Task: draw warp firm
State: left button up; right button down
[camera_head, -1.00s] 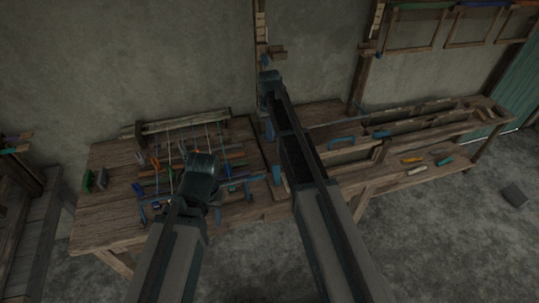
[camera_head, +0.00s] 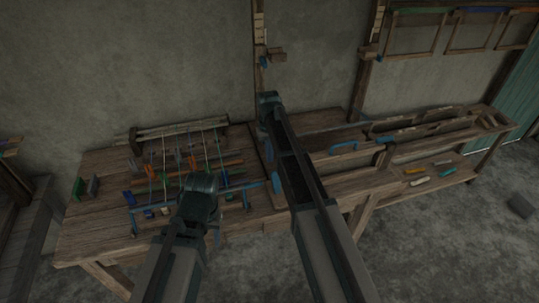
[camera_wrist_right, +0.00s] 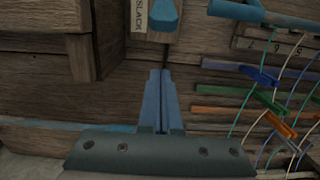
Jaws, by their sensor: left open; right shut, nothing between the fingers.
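The loom frame stands on the wooden bench, with a rear beam (camera_head: 180,131) and several coloured warp threads (camera_head: 190,150) running forward from it. The threads also show at the right of the right wrist view (camera_wrist_right: 272,95), among blue and orange bars. My right gripper (camera_wrist_right: 161,78) is shut and empty. Its blue fingertips point at a slotted wooden upright marked SLACK (camera_wrist_right: 139,15), below a blue handle (camera_wrist_right: 164,14), apart from it. In the head view, my right arm hides much of this area. My left gripper (camera_head: 216,234) is open near the bench's front edge; its fingers are mostly hidden.
A blue bar (camera_head: 165,201) crosses the loom's front. Green and grey blocks (camera_head: 78,187) stand at the bench's left end. A long wooden trough (camera_head: 425,125) extends right, with coloured tools (camera_head: 419,182) on a shelf below.

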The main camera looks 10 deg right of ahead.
aim_at(276, 184)
notch_tip(276, 184, down, 4)
jog(key=b, duration=0.2)
jog(key=shift+s+r+b, duration=0.1)
jog(key=shift+s+b, duration=0.05)
jog(key=shift+b, duration=0.25)
jog(key=s+r+p, duration=0.1)
jog(key=s, duration=0.1)
jog(key=s+r+p, duration=0.1)
jog(key=shift+s+r, duration=0.2)
jog(key=shift+s, duration=0.15)
pick_arm(q)
jog(key=shift+f, duration=0.8)
pick_arm(e)
jog(key=shift+d+f, duration=0.1)
